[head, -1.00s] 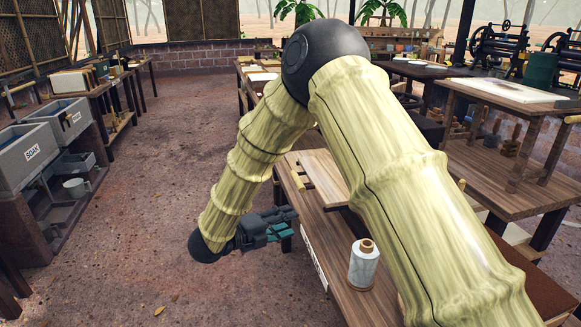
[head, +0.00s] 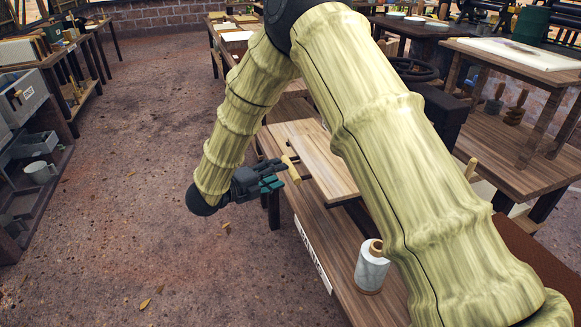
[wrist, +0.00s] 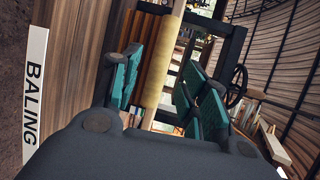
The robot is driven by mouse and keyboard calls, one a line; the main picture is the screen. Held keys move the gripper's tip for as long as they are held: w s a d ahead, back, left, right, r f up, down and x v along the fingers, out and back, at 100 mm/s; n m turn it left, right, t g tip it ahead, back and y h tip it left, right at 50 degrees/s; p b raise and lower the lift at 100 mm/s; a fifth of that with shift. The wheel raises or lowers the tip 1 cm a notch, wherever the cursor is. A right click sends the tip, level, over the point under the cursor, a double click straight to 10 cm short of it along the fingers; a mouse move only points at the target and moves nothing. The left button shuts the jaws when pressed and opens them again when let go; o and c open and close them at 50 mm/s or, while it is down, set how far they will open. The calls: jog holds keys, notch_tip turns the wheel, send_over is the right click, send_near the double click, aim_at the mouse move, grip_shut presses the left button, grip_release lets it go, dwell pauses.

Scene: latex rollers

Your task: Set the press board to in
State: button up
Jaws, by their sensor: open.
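The press board (head: 318,158) is a pale wooden board lying on the bench, partly hidden by my arm. Its pale round handle bar (head: 291,169) is at the board's left end, facing my gripper. My gripper (head: 272,184) is open and empty, just left of the bar in the head view. In the wrist view, the bar (wrist: 166,58) runs lengthwise between the two teal finger pads of my gripper (wrist: 159,88). The pads look apart from the bar. How far the bar reaches in between them is unclear.
The bench (head: 328,238) carries a BALING label (wrist: 34,98) on its edge. A spool of white twine (head: 371,267) stands near its front. A dark handwheel (head: 411,68) is behind my arm. Open floor (head: 130,185) lies to the left; sink shelves (head: 35,150) stand far left.

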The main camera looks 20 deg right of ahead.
aim_at(291, 169)
jog(key=shift+p+x, duration=0.45)
jog(key=shift+x, duration=2.75)
jog(key=shift+s, duration=0.15)
grip_shut()
